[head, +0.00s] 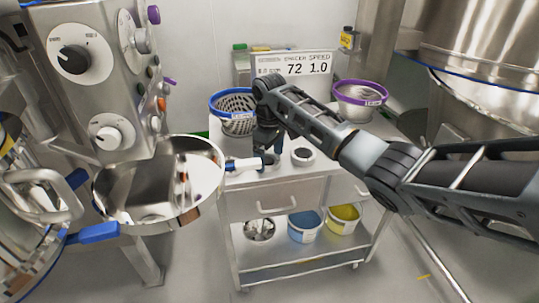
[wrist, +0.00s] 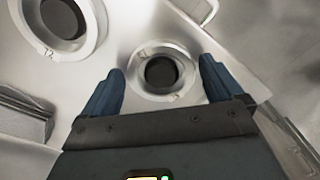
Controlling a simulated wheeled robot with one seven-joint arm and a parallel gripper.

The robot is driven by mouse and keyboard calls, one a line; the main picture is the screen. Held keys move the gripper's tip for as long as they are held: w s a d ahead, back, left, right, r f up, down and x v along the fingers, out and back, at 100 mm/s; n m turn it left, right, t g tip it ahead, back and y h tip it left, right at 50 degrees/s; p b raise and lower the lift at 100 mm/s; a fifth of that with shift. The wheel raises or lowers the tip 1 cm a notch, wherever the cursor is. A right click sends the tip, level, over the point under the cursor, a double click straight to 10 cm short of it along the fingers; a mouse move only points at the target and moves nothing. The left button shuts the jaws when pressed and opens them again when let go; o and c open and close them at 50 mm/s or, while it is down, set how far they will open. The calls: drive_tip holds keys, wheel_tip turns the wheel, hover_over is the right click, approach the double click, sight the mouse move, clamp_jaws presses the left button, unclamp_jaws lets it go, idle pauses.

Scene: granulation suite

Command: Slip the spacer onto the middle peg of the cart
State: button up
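My gripper (wrist: 161,70) is open, its two blue fingers wide apart with nothing held between them. In the wrist view a pale ring with a dark round centre (wrist: 137,75) lies beyond and between the fingertips. A larger similar ring marked 12 (wrist: 96,28) is at the upper left. I cannot tell which ring, if either, is the spacer, nor whether the dark centres are holes or pegs. In the head view my gripper (head: 268,145) hangs low over the cart (head: 275,185), and a white ring with a dark centre (head: 303,160) sits to its right. No peg shows clearly.
A blue-rimmed basket (head: 236,124) and a purple-rimmed bowl (head: 360,104) stand at the cart's back. A display panel (head: 293,66) is behind. A steel pan (head: 150,190) crowds the cart's left. Blue (head: 304,232) and yellow (head: 342,224) tubs are on the lower shelf.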

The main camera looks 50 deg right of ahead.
sight(270, 161)
drive_tip(key=shift+o, duration=0.4)
drive_tip(key=shift+r+b, duration=0.3)
drive_tip(key=shift+r, duration=3.6)
